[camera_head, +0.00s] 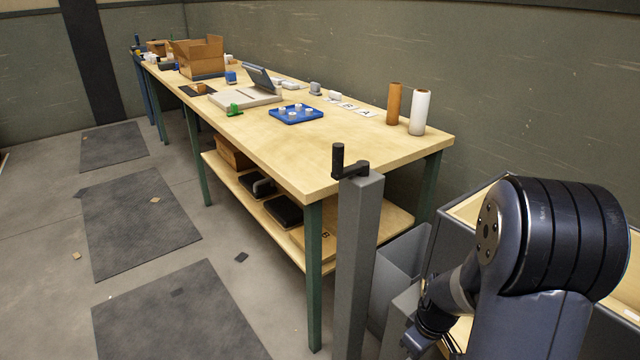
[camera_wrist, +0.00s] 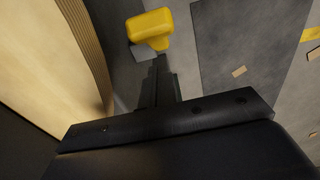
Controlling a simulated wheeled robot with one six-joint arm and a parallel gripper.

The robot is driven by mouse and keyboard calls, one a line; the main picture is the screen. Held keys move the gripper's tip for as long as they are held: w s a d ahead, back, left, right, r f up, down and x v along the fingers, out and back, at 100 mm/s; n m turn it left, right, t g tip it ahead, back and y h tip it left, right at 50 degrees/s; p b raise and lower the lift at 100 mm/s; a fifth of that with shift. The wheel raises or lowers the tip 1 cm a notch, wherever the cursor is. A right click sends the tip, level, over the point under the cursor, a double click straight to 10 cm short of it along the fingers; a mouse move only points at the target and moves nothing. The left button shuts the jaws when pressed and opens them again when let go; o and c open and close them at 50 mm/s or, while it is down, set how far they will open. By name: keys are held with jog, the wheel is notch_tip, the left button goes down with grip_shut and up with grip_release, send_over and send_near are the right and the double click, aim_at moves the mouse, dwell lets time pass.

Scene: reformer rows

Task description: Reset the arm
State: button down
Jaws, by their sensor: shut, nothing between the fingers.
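My arm rises at the right of the head view, its big dark joint in front of a grey-sided bin. My gripper (camera_head: 418,343) hangs low there, partly hidden and cut off by the lower edge. In the wrist view my gripper (camera_wrist: 159,64) points away from the camera with its dark fingers together and nothing held. Past the fingertips, a yellow object with a grey part (camera_wrist: 150,27) shows over the floor; I cannot tell whether it touches them.
A long wooden workbench (camera_head: 343,150) runs to the back left, with a blue tray (camera_head: 296,119), an open cardboard box (camera_head: 196,57) and two rolls. A grey post with a crank (camera_head: 357,230) stands at its near corner. Dark floor mats (camera_head: 135,220) lie left, with small scraps.

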jog(key=shift+f, duration=0.3)
jog(key=shift+r, duration=0.1)
